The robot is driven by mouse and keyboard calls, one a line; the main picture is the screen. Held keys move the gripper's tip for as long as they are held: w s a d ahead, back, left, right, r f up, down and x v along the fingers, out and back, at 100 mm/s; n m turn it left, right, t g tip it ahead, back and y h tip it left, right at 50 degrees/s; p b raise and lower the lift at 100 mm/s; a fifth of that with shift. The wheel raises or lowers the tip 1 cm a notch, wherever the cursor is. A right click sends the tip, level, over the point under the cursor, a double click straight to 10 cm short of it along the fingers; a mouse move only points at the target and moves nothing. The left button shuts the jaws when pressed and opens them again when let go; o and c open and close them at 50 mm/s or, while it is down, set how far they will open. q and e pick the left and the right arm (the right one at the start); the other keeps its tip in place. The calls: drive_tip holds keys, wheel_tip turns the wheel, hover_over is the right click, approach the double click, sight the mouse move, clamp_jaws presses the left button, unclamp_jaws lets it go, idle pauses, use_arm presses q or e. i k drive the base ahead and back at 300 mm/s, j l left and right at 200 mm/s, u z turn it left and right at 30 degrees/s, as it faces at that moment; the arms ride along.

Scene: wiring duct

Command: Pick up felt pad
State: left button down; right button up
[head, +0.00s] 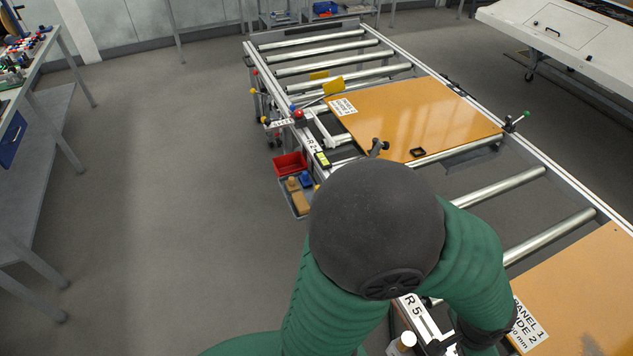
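I cannot make out a thing that is surely the felt pad. Small tan-brown blocks (301,203) lie in a grey tray (287,196) beside the roller frame, left of my arm. One of them could be the pad, but they are too small to tell. A green arm of mine with a large dark joint fills the lower middle, and its far end bends down to the lower right. No gripper fingers show in the head view. My arm hides part of the frame and the floor behind it.
A long roller frame (487,192) runs from the back to the lower right. It bears an orange-brown panel (415,115) and a second panel (590,290). A red bin (290,164) sits above the grey tray. A workbench (40,120) stands at left; the floor between is clear.

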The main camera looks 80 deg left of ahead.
sight(291, 186)
drive_tip(key=u, duration=2.9)
drive_tip(key=i+j, duration=0.8)
drive_tip(key=i, duration=0.25)
drive_tip(key=i+j+z, duration=0.15)
drive_tip(key=i+j, duration=0.7)
drive_tip(key=i, duration=0.15)
